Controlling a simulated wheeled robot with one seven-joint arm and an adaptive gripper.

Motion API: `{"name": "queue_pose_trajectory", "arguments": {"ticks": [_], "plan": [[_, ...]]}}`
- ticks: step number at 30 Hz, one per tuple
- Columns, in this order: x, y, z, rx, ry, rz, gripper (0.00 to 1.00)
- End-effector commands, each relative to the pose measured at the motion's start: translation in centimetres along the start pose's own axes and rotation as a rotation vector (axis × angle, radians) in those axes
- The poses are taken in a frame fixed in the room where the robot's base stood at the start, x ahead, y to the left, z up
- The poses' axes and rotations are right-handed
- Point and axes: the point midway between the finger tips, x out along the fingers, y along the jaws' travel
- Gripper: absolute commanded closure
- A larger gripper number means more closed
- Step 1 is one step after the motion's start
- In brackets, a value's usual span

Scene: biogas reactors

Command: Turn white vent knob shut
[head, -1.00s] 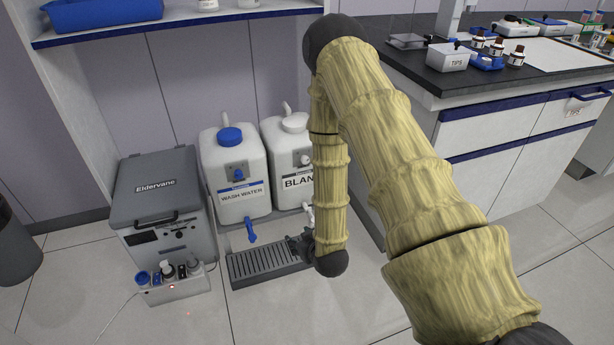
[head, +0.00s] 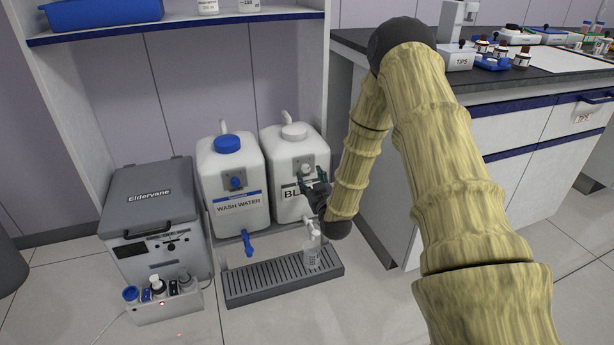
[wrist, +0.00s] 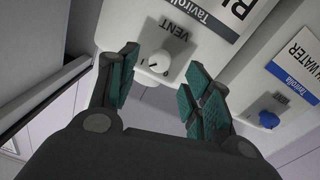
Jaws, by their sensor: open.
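The white vent knob (wrist: 158,63) is on the front of the right-hand white container (head: 291,150), below the word VENT in the wrist view. It also shows small in the head view (head: 306,169). My gripper (wrist: 162,75) is open in front of it, teal pads on both sides of the knob and a gap on each side. No contact is visible. In the head view my gripper (head: 314,183) is at the container's front, partly covering its label.
The wash water container (head: 230,172) with a blue vent knob (wrist: 268,120) stands at left. Below are a drip tray (head: 262,288) and a small clear bottle (head: 312,258) under the white tap (head: 312,229). A grey box (head: 150,205) stands further left; the bench cabinet (head: 385,205) is at right.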

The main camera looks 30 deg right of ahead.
Motion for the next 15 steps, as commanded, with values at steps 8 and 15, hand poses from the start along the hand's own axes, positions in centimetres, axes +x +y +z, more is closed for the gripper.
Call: {"name": "queue_pose_trajectory", "arguments": {"ticks": [8,15], "plan": [[3.5,0.0,0.2,0.0,0.001,0.0,0.51],[4.5,0.0,0.1,0.0,-0.001,0.0,0.51]]}}
